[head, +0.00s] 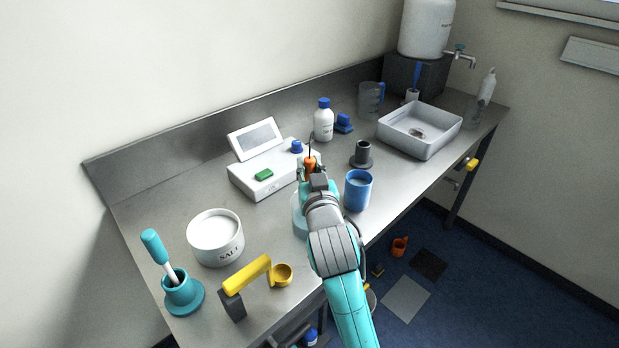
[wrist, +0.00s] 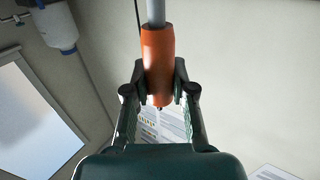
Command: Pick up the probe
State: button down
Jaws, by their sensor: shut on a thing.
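The probe (head: 310,160) has an orange handle and a thin dark stem that points up in the head view. My gripper (head: 309,170) is shut on the orange handle, over the bench just in front of the white meter (head: 262,178). In the wrist view the orange handle of the probe (wrist: 158,55) sits between the two dark fingers of my gripper (wrist: 160,82), with a grey shaft running out past the top edge. The tip of the probe is hard to make out, and my arm hides part of the bench below it.
A blue cup (head: 358,190) stands close to the right of my gripper, with a dark grey holder (head: 362,154) behind it. A white bottle (head: 323,121) stands behind.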

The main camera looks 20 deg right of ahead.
notch_tip(320, 180, up, 18)
dwell(0.6)
